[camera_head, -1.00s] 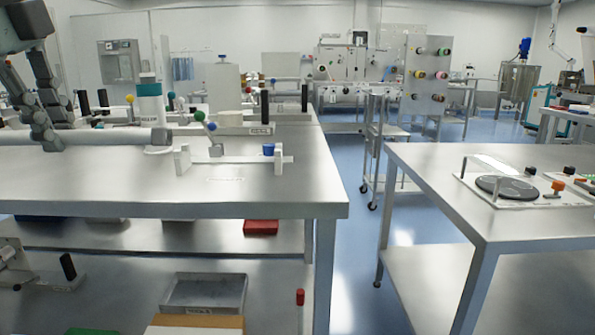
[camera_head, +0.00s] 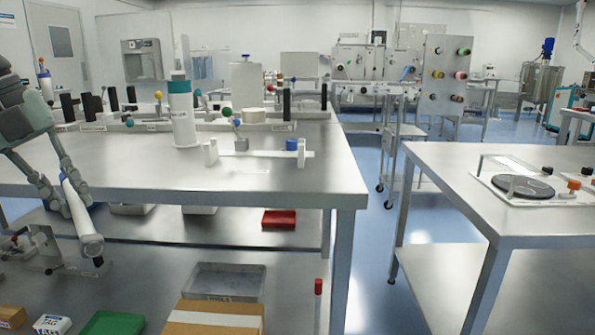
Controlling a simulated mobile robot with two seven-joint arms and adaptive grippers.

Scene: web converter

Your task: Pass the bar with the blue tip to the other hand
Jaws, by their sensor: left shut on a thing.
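My left gripper (camera_head: 52,196) is at the left edge, in front of the near edge of the long steel table. Its fingers point down and are shut on a light grey bar (camera_head: 82,218). The bar is tilted steeply, with its thick end low and toward me. Some blue shows near its upper end, beside the fingers. The upper part is partly hidden by the gripper. My right gripper is not in view.
The steel table (camera_head: 300,185) holds a white bottle (camera_head: 182,112) with a teal band and a white stand (camera_head: 262,154) with a blue cylinder (camera_head: 292,144). A second table (camera_head: 440,165) stands right, across a floor gap.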

